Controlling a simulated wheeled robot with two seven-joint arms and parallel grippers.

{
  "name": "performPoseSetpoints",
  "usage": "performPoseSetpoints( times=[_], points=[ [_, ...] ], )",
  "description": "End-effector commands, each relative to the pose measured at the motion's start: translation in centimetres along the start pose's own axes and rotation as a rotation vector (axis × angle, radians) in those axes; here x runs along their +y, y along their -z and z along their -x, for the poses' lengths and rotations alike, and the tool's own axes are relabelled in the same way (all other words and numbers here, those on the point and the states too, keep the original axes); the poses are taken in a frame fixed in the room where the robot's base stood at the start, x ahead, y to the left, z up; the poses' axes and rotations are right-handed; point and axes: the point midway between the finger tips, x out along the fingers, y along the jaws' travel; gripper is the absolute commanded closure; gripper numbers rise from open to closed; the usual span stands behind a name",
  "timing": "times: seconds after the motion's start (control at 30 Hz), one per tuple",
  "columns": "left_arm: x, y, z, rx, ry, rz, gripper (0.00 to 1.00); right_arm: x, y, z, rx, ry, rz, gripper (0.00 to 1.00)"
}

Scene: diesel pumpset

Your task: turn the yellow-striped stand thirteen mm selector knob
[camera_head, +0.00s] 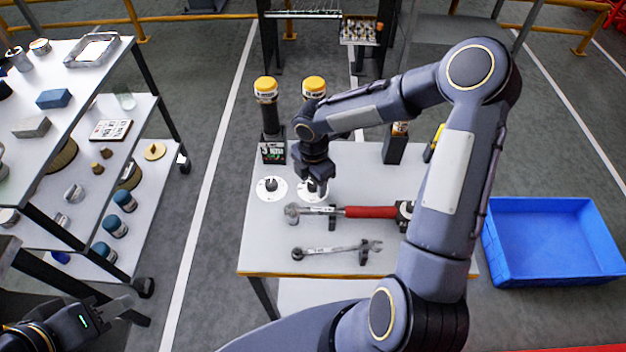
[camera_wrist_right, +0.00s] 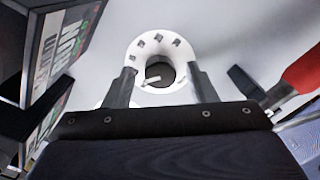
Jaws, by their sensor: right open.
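Two white round dials with dark selector knobs lie on the white table, a left dial (camera_head: 262,191) and a right dial (camera_head: 303,197). Behind them stand two dark posts with yellow tops, a left stand (camera_head: 266,100) and a right stand (camera_head: 314,86). I cannot read which one is thirteen mm or see stripes clearly. My right gripper (camera_head: 314,188) points down over the right dial, partly covering it. In the wrist view a dark knob (camera_wrist_right: 159,75) with a pale pointer shows between the open fingers, apart from both. My left gripper (camera_head: 113,308) is low at the left, away from the table.
A red-handled torque wrench (camera_head: 370,212) and a metal wrench (camera_head: 335,250) lie on the table in front of the dials. A shelved cart (camera_head: 80,165) stands left and a blue crate (camera_head: 550,240) right. Dark display boxes (camera_wrist_right: 50,60) rise close beside the right gripper.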

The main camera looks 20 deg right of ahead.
Motion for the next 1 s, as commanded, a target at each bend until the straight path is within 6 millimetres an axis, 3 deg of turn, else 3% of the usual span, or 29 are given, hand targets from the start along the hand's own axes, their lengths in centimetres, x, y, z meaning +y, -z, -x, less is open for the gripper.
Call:
performPoseSetpoints(
  times=[0.2, 0.53, 1.0],
  points=[
    [0.00, 0.00, 0.00, 0.000, 0.000, 0.000, 0.64, -0.01, -0.01, -0.02, 0.000, 0.000, 0.000, 0.50],
    [0.00, 0.00, 0.00, 0.000, 0.000, 0.000, 0.64, -0.01, -0.01, 0.01, -0.001, 0.000, 0.000, 0.93],
    [-0.36, -0.40, -0.79, 0.000, 0.000, 0.000, 0.64, 0.06, -0.02, -0.10, -0.003, -0.002, -0.119, 0.93]
  ],
)
